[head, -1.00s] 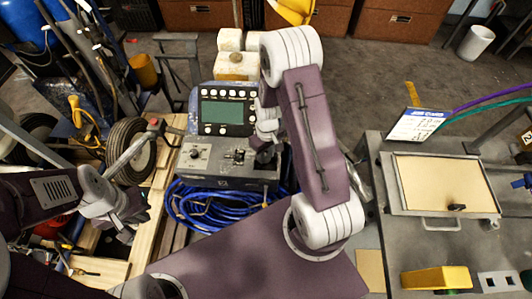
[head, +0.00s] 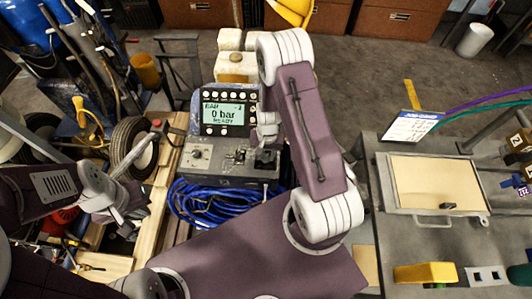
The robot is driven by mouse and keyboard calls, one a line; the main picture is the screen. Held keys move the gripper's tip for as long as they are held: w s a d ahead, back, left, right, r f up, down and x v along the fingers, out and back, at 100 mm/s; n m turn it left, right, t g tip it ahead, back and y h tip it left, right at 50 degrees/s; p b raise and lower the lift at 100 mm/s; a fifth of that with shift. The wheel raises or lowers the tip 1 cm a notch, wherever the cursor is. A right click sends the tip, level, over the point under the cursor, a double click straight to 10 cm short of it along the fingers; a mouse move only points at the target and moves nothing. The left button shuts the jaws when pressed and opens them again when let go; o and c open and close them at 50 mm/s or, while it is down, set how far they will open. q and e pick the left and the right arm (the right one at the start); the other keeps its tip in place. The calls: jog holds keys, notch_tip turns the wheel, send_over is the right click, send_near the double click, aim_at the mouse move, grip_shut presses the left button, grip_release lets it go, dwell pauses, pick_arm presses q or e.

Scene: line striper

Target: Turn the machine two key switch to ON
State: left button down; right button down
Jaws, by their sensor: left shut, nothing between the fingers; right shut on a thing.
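The control box (head: 222,172) is grey and stands in the middle of the head view, with a display unit (head: 228,110) behind it. Its screen is lit green and shows "0 bar" with smaller text above and below. My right gripper (head: 265,157) reaches down to the right end of the box's panel and is shut on the key switch, which is mostly hidden by the gripper and arm. I cannot read the switch's position. My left gripper (head: 133,216) is shut and empty at the left, apart from the box.
Blue hose (head: 210,205) lies coiled in front of the box. A black wheel (head: 133,147) and timber boards stand left. A grey bench (head: 433,240) with a tan panel and a yellow block (head: 425,272) is on the right. White-capped containers (head: 236,66) stand behind the display.

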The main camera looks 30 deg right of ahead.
aim_at(267, 157)
jog(key=shift+m, duration=0.3)
jog(key=c, duration=1.1)
grip_release()
jog(key=shift+o, duration=0.2)
notch_tip(267, 157, up, 9)
jog(key=shift+p, duration=0.4)
jog(key=shift+s+d, duration=0.1)
